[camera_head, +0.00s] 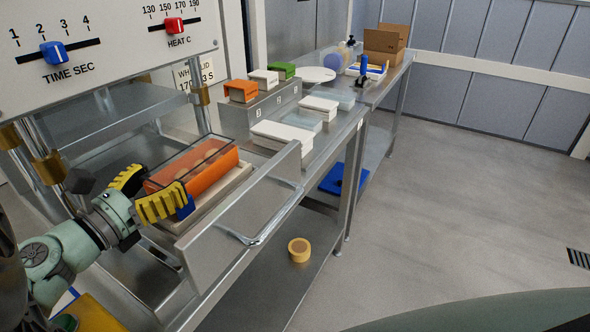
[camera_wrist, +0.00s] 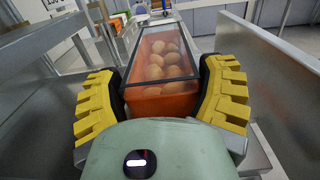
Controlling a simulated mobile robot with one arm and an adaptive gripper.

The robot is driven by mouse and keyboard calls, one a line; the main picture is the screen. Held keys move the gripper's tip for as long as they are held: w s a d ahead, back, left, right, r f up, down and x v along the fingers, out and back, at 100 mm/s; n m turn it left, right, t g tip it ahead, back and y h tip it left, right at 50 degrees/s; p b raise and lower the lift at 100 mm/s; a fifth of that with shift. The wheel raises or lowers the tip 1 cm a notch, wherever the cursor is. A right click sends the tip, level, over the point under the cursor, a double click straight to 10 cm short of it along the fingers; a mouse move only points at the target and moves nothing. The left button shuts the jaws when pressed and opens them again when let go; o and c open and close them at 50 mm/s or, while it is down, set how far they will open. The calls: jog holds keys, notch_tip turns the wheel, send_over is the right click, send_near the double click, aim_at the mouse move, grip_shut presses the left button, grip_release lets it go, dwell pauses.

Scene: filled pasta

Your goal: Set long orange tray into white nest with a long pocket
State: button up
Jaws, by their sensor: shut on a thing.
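The long orange tray (camera_head: 208,180) has a clear, dark-edged cover and several round brown pieces inside; it also shows in the wrist view (camera_wrist: 165,103). My gripper (camera_head: 150,190) is shut on its near end, with one yellow finger on each side, as the wrist view (camera_wrist: 163,100) shows. The pale nest (camera_head: 232,192) lies directly beneath the tray, in the open steel drawer. Its rim shows along the right side and the tray hides its pocket. I cannot tell whether the tray is fully seated or slightly above it.
The drawer's front wall (camera_head: 240,215) with its handle rises close to the right of the tray. The sealing machine's panel (camera_head: 110,40) overhangs at left. White boxes (camera_head: 283,137) and small coloured trays (camera_head: 240,91) stand farther along the bench. A round tan item (camera_head: 299,250) sits below.

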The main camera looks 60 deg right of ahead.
jog(key=shift+w+a+f+y+b, duration=0.15)
jog(key=shift+f+b, duration=0.2)
jog(key=shift+f, duration=0.3)
jog(key=shift+w+d+f+y+b, duration=0.15)
jog(key=shift+f+b, duration=0.2)
jog(key=shift+f, duration=0.3)
jog(key=shift+s+a, duration=0.1)
jog(key=o, duration=1.2)
jog(key=shift+d, duration=0.2)
jog(key=shift+a, duration=0.2)
jog(key=shift+a+r, duration=0.15)
jog(key=shift+a, duration=0.3)
jog(key=shift+h, duration=0.5)
jog(key=a, duration=0.3)
jog(key=a+r, duration=0.1)
jog(key=a, duration=0.3)
jog(key=s+a, duration=0.1)
jog(key=a, duration=0.2)
jog(key=shift+a+r, duration=0.15)
jog(key=shift+a, duration=0.15)
jog(key=shift+r, duration=0.15)
